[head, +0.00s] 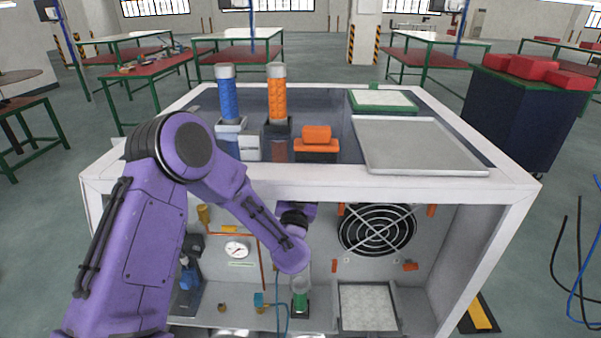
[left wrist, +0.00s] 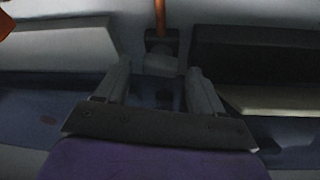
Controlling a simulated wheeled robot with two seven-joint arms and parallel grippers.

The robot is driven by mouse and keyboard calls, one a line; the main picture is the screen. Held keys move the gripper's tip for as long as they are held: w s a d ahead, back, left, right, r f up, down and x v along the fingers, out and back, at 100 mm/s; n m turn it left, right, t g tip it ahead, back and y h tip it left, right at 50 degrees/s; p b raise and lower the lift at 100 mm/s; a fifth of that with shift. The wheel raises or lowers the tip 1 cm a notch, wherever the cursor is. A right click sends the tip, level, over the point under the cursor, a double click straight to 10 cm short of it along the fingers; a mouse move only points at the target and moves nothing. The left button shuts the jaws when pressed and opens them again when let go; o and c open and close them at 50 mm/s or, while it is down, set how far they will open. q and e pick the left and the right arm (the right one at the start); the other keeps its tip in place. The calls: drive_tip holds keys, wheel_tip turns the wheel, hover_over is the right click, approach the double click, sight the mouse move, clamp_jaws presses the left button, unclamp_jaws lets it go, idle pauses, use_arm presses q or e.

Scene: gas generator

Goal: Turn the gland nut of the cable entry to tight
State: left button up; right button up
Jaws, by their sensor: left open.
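My left arm reaches from the left into the front opening of the white-framed generator cabinet (head: 490,178). Its gripper is hidden in the head view, behind the arm and top frame bar. In the left wrist view my left gripper (left wrist: 158,84) is open, its two grey fingers apart. Just beyond and between the fingertips is a grey rounded fitting (left wrist: 161,64) below a dark block (left wrist: 161,40), with an orange cable or pipe (left wrist: 160,16) above. It may be the cable entry and its gland nut; the dim picture does not settle this. I see no contact with the fingers.
Inside the cabinet are a pressure gauge (head: 237,249), a fan grille (head: 377,230), a green-based clear cup (head: 301,298) and a blue hose (head: 284,312). Pale panels (left wrist: 55,44) flank the gripper. A grey tray (head: 420,146) and blue and orange cylinders stand on top.

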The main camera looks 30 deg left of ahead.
use_arm(q)
drive_tip(key=shift+w, duration=0.15)
drive_tip(key=c, duration=1.1)
drive_tip(key=shift+o, duration=0.2)
drive_tip(key=shift+m, duration=0.5)
drive_tip(key=m+h, duration=0.2)
drive_tip(key=m, duration=0.1)
drive_tip(key=m+h, duration=0.1)
drive_tip(key=m, duration=0.3)
drive_tip(key=m+h, duration=0.2)
drive_tip(key=m, duration=0.2)
drive_tip(key=shift+a+r+h, duration=0.1)
drive_tip(key=shift+h, duration=0.2)
drive_tip(key=shift+m, duration=0.4)
